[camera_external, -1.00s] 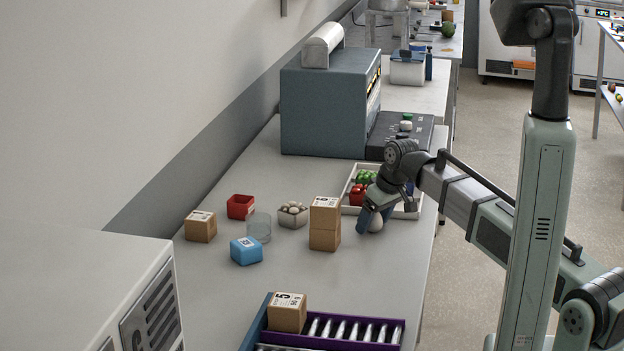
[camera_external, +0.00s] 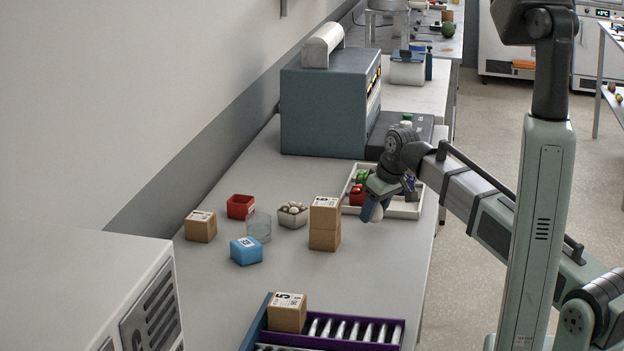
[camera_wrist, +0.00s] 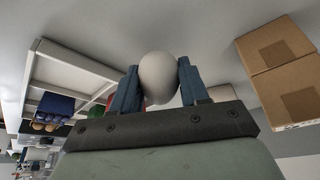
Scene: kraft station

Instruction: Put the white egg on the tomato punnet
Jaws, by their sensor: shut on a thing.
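The white egg (camera_wrist: 158,78) is between the two blue fingers of my gripper (camera_wrist: 160,88) in the wrist view. In the external view my gripper (camera_external: 373,210) is shut on the egg (camera_external: 378,214) above the table, just in front of the white tray; the fingers partly hide the egg. A red punnet (camera_external: 356,196) stands in the tray, behind and left of my gripper, with a green punnet (camera_external: 362,176) beyond it. Their contents are too small to tell, so I cannot be sure which is the tomato punnet.
The white tray (camera_external: 408,211) also holds a blue punnet, seen in the wrist view (camera_wrist: 55,105). A small egg-filled container (camera_external: 293,218), a glass and several boxes stand farther left.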

